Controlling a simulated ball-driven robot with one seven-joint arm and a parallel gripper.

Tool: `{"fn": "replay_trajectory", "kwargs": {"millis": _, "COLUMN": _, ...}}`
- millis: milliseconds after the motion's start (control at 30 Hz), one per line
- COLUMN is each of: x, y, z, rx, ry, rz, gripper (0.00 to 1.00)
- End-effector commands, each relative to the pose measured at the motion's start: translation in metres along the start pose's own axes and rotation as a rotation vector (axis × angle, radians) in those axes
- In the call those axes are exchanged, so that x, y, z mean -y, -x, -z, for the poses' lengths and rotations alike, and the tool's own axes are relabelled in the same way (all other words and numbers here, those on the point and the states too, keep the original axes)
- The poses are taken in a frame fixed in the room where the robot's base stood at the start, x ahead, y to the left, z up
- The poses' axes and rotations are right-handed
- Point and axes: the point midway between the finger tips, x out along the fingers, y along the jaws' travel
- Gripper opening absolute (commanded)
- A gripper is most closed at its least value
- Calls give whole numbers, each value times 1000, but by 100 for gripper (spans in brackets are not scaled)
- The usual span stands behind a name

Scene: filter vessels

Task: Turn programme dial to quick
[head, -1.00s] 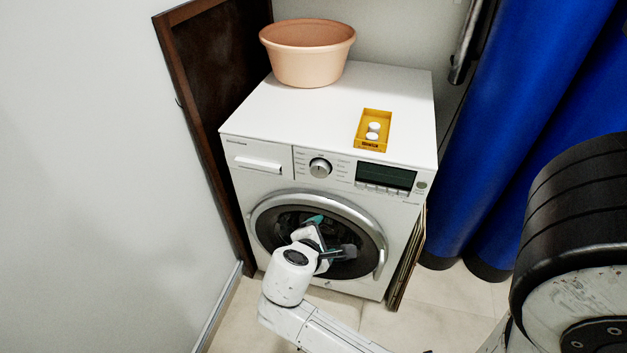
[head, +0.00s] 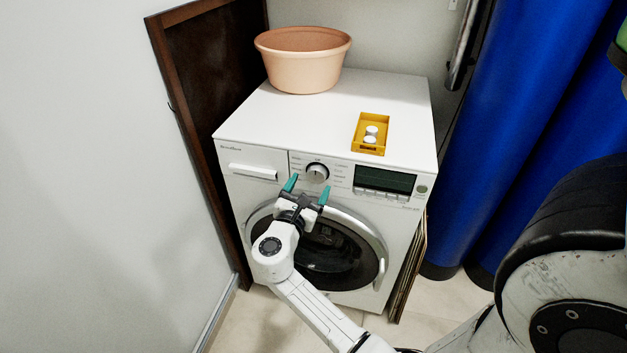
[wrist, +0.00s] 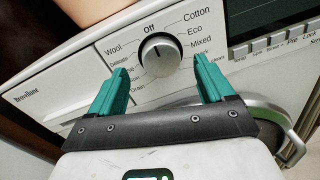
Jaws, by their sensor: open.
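The programme dial (head: 317,173) is a round silver knob on the front panel of the white washing machine (head: 246,205). In the wrist view the dial (wrist: 160,53) has printed labels around it: Off at the top, Cotton, Eco and Mixed at the right, Wool and Drain at the left. A label reading quick is not clearly legible. My gripper (head: 308,185) is open and empty, its teal fingers pointing at the panel just below the dial. In the wrist view the fingers of my gripper (wrist: 159,72) stand left and right of the dial's lower part, apart from it.
A dark display (head: 385,180) with a row of buttons lies right of the dial, and a drawer (head: 252,171) lies left. The round door (head: 335,255) is below. A yellow tray (head: 370,120) with white tablets and a peach basin (head: 303,70) stand on top.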

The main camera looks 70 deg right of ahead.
Motion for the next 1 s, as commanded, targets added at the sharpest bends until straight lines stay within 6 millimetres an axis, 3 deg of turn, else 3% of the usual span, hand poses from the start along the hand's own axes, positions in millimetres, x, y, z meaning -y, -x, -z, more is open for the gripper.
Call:
{"fn": "replay_trajectory", "kwargs": {"millis": 233, "x": 1, "y": -31, "z": 0, "rx": 0, "ry": -1, "rz": 2, "gripper": 81}}
{"fn": "replay_trajectory", "kwargs": {"millis": 633, "x": 1, "y": -37, "z": 0, "rx": -1, "ry": -1, "rz": 1, "gripper": 81}}
{"fn": "replay_trajectory", "kwargs": {"millis": 1000, "x": 1, "y": -37, "z": 0, "rx": -1, "ry": -2, "rz": 1, "gripper": 46}}
